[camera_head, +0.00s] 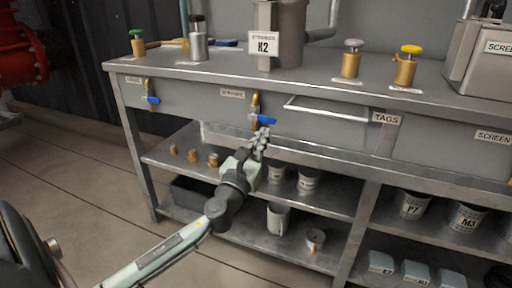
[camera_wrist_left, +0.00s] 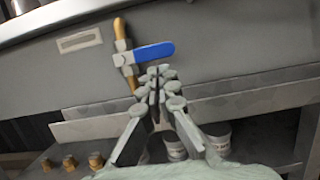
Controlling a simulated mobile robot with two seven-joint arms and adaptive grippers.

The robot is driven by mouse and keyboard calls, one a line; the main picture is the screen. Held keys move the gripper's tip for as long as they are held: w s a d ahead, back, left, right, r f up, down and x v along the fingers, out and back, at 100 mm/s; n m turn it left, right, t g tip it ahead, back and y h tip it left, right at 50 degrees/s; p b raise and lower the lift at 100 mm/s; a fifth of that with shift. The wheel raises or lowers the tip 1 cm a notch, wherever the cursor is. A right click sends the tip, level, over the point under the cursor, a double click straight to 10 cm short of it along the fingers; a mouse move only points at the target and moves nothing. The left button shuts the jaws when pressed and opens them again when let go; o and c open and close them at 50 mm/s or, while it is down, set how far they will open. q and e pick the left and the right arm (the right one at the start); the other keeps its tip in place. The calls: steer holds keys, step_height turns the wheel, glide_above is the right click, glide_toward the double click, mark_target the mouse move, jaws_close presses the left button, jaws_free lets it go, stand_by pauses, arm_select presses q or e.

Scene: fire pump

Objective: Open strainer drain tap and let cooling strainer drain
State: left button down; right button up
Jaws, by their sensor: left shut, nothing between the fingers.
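A brass tap with a blue lever (camera_head: 266,121) is mounted on the grey front panel under a small label, below the K2 container. I take it for the strainer drain tap; the label is too small to read surely. Its lever (camera_wrist_left: 154,53) points right, about level, in the left wrist view. The grey cooling strainer (camera_head: 289,35) with the K2 tag stands on the bench above. My left gripper (camera_head: 263,135) is shut and empty just below the lever; its fingertips (camera_wrist_left: 157,78) look close to it, and I cannot tell whether they touch. My right gripper is not in view.
A second blue-lever tap (camera_head: 152,99) is on the panel's left. A drawer handle (camera_head: 325,108) lies to the right. Below, the shelf (camera_head: 340,203) holds white cups (camera_head: 308,179) and brass fittings (camera_head: 193,155). Brass valves (camera_head: 351,62) stand on the bench top.

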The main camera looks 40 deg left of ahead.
arm_select(q)
steer(key=shift+w+a+r, duration=0.15)
steer(key=shift+w, duration=0.5)
